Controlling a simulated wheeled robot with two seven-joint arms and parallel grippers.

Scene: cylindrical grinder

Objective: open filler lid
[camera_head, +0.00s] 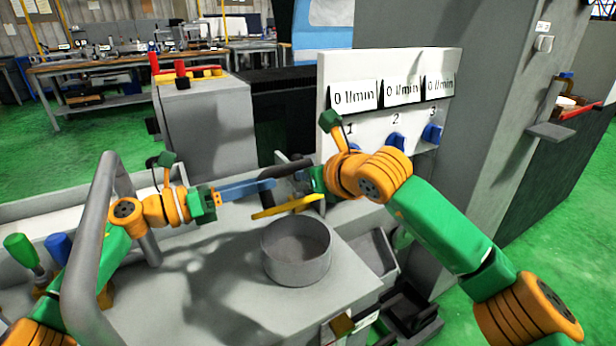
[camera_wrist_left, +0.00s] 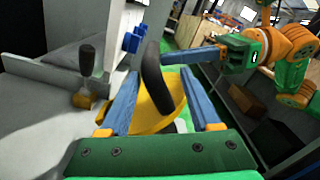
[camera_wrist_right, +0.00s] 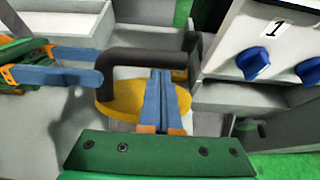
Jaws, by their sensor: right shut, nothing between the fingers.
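The filler lid (camera_head: 288,207) is a yellow disc with a dark bent handle (camera_wrist_right: 150,58). In the head view it shows nearly edge-on behind an open grey round pot (camera_head: 295,255). My left gripper (camera_head: 268,184) comes from the left; in the left wrist view its blue fingers (camera_wrist_left: 160,76) are apart, with the handle (camera_wrist_left: 157,75) appearing between them. My right gripper's blue fingers (camera_wrist_right: 160,78) are together and empty, over the yellow lid (camera_wrist_right: 122,98) just below the handle bar. Whether either gripper touches the lid or handle I cannot tell.
A white panel (camera_head: 345,85) with flow labels and blue knobs (camera_wrist_right: 253,63) stands behind the lid. A grey curved rail (camera_head: 100,200) is at the left. A black-knobbed lever (camera_wrist_left: 87,65) stands in the left wrist view. The grey top (camera_head: 215,290) beside the pot is clear.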

